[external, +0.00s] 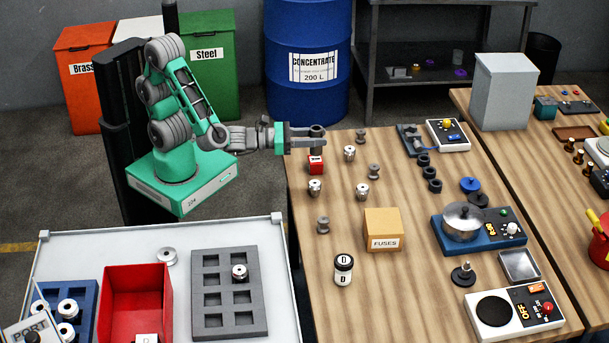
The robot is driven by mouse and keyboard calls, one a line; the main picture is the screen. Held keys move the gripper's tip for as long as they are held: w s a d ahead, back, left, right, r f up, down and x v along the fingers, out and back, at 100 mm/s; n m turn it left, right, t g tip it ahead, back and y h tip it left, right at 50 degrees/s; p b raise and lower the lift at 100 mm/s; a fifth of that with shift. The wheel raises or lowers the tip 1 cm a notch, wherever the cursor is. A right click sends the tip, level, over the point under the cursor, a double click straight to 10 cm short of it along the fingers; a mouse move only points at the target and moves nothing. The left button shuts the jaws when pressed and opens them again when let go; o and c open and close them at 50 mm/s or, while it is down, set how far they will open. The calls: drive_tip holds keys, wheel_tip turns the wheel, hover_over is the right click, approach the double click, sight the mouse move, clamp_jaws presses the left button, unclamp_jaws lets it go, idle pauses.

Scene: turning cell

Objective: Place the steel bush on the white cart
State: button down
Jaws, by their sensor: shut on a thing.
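My gripper (319,140) is shut on a dark grey cylindrical piece (317,130), held near the far left corner of the wooden table (400,290). It is small here, and I cannot tell for certain that it is the steel bush. The held piece is above or just behind a small red block (316,166). The white cart (215,233) stands at the lower left. On it are a grey tray with square pockets (224,318), one pocket holding a metal piece (239,272), a red bin (137,275), a blue tray (87,296) and a loose silver ring (167,256).
Several silver and grey turned parts (362,191) stand on the table near my gripper. A fuses box (384,230), a black-and-white jar (343,269) and a pot (462,222) stand farther along. The cart has bare strips behind its trays.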

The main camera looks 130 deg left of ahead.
drive_tip(key=w+d+f+m+t+h+p, duration=0.1)
drive_tip(key=w+d+m+t+h+p, duration=0.2)
drive_tip(key=d, duration=0.7)
drive_tip(key=w+d+f+m+t+h+p, duration=0.15)
drive_tip(key=d+h, duration=0.25)
drive_tip(key=d, duration=0.5)
drive_tip(key=r+m+h, duration=0.1)
drive_tip(key=m+h, duration=0.6)
drive_tip(key=h, duration=0.2)
hover_over(245, 238)
drive_tip(key=shift+n+g, duration=0.25)
drive_tip(key=shift+g, duration=0.2)
wheel_tip(245, 238, down, 8)
drive_tip(key=b, duration=0.5)
drive_tip(key=shift+w+r+b, duration=0.1)
drive_tip(key=shift+r+b, duration=0.1)
drive_tip(key=shift+b, duration=0.2)
drive_tip(key=shift+f, duration=0.15)
drive_tip(key=c, duration=0.9)
unclamp_jaws()
drive_tip(key=shift+c, duration=0.2)
